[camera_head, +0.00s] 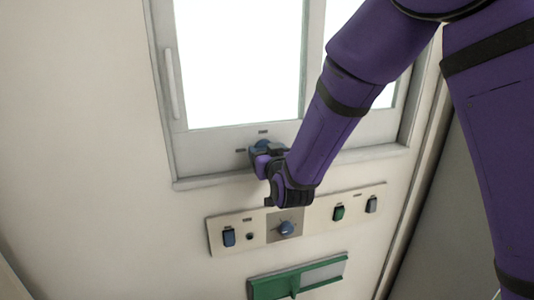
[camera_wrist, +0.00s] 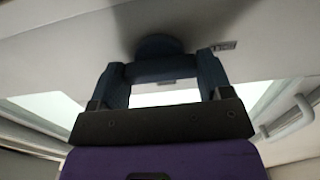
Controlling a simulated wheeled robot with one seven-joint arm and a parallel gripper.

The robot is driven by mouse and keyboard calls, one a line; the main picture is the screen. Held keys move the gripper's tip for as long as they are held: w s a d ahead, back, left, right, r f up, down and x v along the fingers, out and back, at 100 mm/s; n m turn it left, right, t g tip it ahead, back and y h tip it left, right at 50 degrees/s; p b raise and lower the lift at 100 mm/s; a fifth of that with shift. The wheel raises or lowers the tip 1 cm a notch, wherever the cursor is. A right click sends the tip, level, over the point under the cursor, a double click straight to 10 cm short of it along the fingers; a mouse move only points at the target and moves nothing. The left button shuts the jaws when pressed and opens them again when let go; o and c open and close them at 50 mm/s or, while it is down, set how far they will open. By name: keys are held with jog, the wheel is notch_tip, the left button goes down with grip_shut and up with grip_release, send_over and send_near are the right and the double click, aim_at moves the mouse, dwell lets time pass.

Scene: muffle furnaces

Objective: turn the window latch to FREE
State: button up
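The window latch (camera_head: 262,145) is a small blue knob on the lower frame of the window, with small dark labels above it and to its left. The labels are too small to read. My gripper (camera_head: 267,158) is right at the latch and partly covers it. In the wrist view my gripper (camera_wrist: 161,74) has its two dark blue fingers wide apart. The latch's round base (camera_wrist: 158,46) and dark blue bar (camera_wrist: 161,68) show at the fingertips, the bar spanning the gap. Whether the fingers press on its ends cannot be told.
Below the window is a control panel (camera_head: 217,244) with a blue knob (camera_head: 286,228) and several switches. A green-framed holder (camera_head: 265,289) is lower still. A vertical handle (camera_head: 171,83) is on the window's left side. The wall at left is clear.

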dwell(0.3)
jog(key=shift+m, duration=8.9)
jog(key=o, duration=0.9)
jog(key=v, duration=1)
jog(key=shift+s+d, duration=0.1)
jog(key=shift+s, duration=0.3)
